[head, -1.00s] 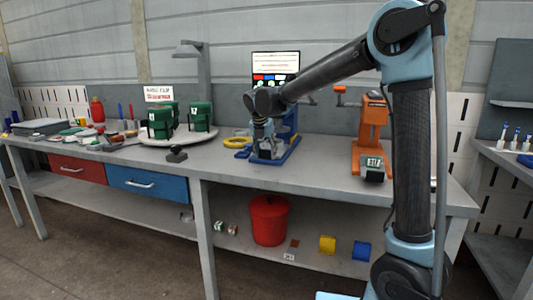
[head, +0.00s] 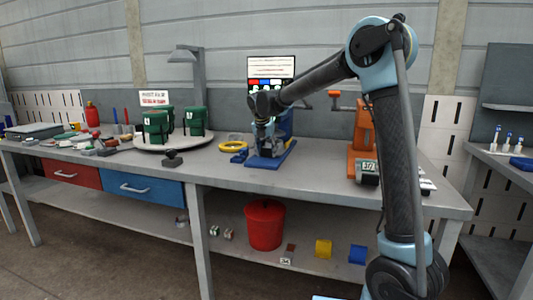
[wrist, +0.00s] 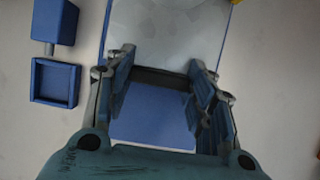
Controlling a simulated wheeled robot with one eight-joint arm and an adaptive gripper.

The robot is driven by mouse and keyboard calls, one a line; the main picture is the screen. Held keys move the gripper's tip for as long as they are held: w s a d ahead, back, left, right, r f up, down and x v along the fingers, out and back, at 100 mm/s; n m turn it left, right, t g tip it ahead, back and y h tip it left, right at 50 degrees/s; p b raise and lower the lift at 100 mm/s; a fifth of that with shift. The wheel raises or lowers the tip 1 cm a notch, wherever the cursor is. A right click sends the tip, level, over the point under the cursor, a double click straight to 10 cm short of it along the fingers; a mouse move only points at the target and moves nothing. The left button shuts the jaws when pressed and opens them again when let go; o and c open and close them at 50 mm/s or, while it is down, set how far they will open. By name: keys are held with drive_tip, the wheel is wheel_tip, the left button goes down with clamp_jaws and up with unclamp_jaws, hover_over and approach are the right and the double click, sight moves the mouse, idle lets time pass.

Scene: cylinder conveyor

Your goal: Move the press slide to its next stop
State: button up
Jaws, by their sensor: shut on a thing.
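The blue press (head: 270,158) stands on the workbench near the middle of the head view, with its flat base toward the front edge. My gripper (head: 264,135) is at the press, pointing down over its base and partly hiding it. In the wrist view my gripper's two fingers (wrist: 160,90) stand on either side of a grey slide with a dark front edge (wrist: 165,78) and are shut on it. The press's blue base (wrist: 155,118) shows below, between the fingers. The finger contact is hard to make out.
A yellow ring (head: 233,147) and small blue parts lie left of the press. An orange press (head: 363,135) stands to the right. Green containers (head: 157,127) sit on a round tray further left. A red bucket (head: 265,226) is on the lower shelf.

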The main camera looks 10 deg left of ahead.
drive_tip(key=o, duration=1.5)
drive_tip(key=shift+w, duration=0.2)
drive_tip(key=shift+s, duration=0.1)
drive_tip(key=v, duration=1.2)
drive_tip(key=shift+f, duration=0.1)
